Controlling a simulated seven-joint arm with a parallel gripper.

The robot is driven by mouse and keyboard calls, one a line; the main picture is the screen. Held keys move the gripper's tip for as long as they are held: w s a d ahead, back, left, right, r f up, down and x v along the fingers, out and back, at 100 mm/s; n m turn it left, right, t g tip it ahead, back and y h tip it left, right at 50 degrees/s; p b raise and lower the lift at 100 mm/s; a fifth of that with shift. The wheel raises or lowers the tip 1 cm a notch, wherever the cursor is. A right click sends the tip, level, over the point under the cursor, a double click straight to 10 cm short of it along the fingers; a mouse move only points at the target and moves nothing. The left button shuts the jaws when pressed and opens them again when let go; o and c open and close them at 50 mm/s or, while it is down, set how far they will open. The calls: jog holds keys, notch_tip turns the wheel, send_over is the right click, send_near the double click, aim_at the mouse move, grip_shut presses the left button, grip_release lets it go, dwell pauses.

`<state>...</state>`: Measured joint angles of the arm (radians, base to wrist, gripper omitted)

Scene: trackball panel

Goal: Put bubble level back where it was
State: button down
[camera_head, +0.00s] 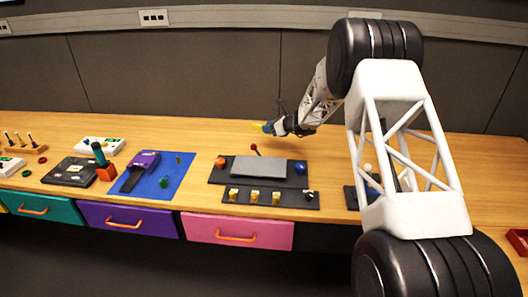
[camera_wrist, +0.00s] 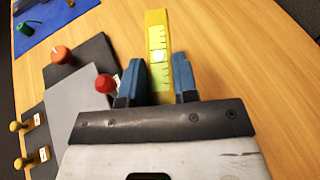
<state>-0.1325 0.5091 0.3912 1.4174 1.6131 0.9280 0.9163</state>
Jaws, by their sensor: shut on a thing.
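The bubble level is a yellow bar with a pale scale and a small vial (camera_wrist: 157,45). In the wrist view it stands out forward between the two blue fingers of my gripper (camera_wrist: 160,80), which is shut on it. In the head view my gripper (camera_head: 277,127) is at the back of the bench, behind the trackball panel (camera_head: 216,172), with the yellow tip of the level (camera_head: 258,127) pointing left. The near end of the level is hidden by the gripper. I cannot tell whether it touches the table.
The panel carries a red-knobbed stick (camera_head: 254,147), an orange knob (camera_head: 220,162), a blue ball (camera_head: 300,168) and a grey plate (camera_head: 259,167). Yellow switches (camera_head: 255,196) line a front strip. A blue mat (camera_head: 160,182) lies left. Bare wood (camera_head: 215,130) surrounds the level.

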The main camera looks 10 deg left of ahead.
jog(key=shift+f, duration=0.1)
send_over(269, 152)
jog(key=shift+a+f, duration=0.1)
jog(key=shift+f, duration=2.95)
jog(key=shift+f, duration=1.85)
jog(key=shift+f, duration=0.15)
jog(key=c, duration=0.9)
grip_release()
